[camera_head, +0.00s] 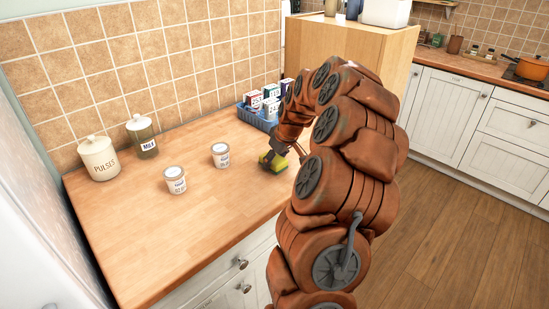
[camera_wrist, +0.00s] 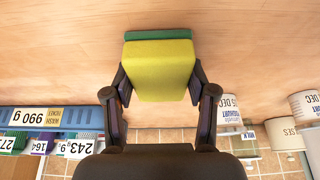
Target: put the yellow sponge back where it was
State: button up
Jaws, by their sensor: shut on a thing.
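The yellow sponge (camera_wrist: 159,72) has a green layer (camera_wrist: 158,34) along its far side in the wrist view. My gripper (camera_wrist: 160,88) is shut on it, with one dark finger against each side. In the head view the sponge (camera_head: 270,163) shows at the end of my arm, low over the wooden counter near its right front part. I cannot tell whether it touches the counter. My arm hides part of the sponge and of the gripper there.
A blue crate (camera_head: 253,118) of small boxes stands behind the gripper. Two yogurt tubs (camera_head: 220,155) (camera_head: 175,180), a milk jar (camera_head: 142,137) and a pulses jar (camera_head: 99,158) stand to the left. The counter's front middle (camera_head: 180,232) is clear. A wooden cabinet (camera_head: 350,48) rises behind my arm.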

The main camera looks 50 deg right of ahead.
jog(key=shift+f, duration=0.1)
jog(key=shift+f, duration=0.1)
jog(key=o, duration=1.1)
